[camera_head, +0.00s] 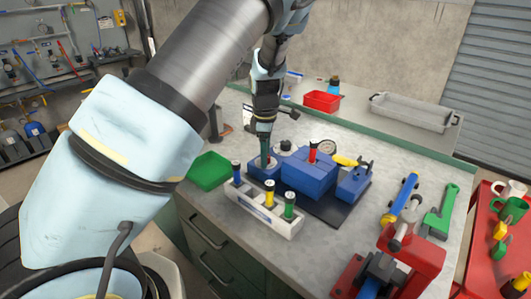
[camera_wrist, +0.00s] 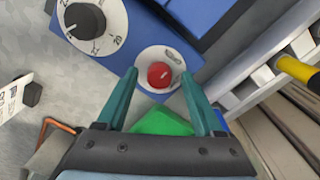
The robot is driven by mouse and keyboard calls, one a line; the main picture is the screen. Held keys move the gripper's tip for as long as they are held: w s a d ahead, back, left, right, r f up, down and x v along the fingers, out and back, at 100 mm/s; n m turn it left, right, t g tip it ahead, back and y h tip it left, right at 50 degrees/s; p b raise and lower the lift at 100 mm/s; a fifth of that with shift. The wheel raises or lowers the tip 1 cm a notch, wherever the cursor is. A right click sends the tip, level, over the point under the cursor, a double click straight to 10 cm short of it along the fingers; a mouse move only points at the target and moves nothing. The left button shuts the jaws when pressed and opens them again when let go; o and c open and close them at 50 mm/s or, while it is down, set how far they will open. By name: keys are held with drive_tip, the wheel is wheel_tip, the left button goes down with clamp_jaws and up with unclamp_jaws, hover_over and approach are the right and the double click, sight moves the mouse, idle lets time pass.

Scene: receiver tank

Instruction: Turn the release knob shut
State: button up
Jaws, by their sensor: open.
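A round red knob (camera_wrist: 160,75) sits on a white plate with printed marks, on a blue body, in the wrist view. I take it to be the release knob. My gripper (camera_wrist: 159,80) is open, its two teal fingers apart with the knob between their tips in the picture. I cannot tell whether they touch it or how far down they reach. In the head view my gripper (camera_head: 265,158) points down over the left end of the blue tank assembly (camera_head: 308,176). The red knob is hidden there behind the fingers.
A black knob on a numbered dial (camera_wrist: 85,20) is close by. A pale rack (camera_head: 265,212) with several coloured-top cylinders stands in front, and a green tray (camera_head: 207,171) lies left. A red upright part (camera_head: 312,152) and a gauge (camera_head: 327,147) stand right of my gripper.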

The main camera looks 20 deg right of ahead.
clamp_jaws()
idle(0.4)
idle(0.4)
drive_tip(key=m+b, duration=0.1)
drive_tip(key=m, duration=0.3)
drive_tip(key=shift+w+m, duration=0.1)
drive_tip(key=shift+m, duration=0.3)
drive_tip(key=m+b, duration=0.1)
drive_tip(key=m, duration=0.3)
drive_tip(key=shift+m+b, duration=0.3)
drive_tip(key=shift+b, duration=0.1)
drive_tip(key=m+b, duration=0.1)
drive_tip(key=m, duration=0.3)
drive_tip(key=shift+m+g+b, duration=0.3)
drive_tip(key=shift+m+b, duration=0.15)
drive_tip(key=shift+m, duration=1.85)
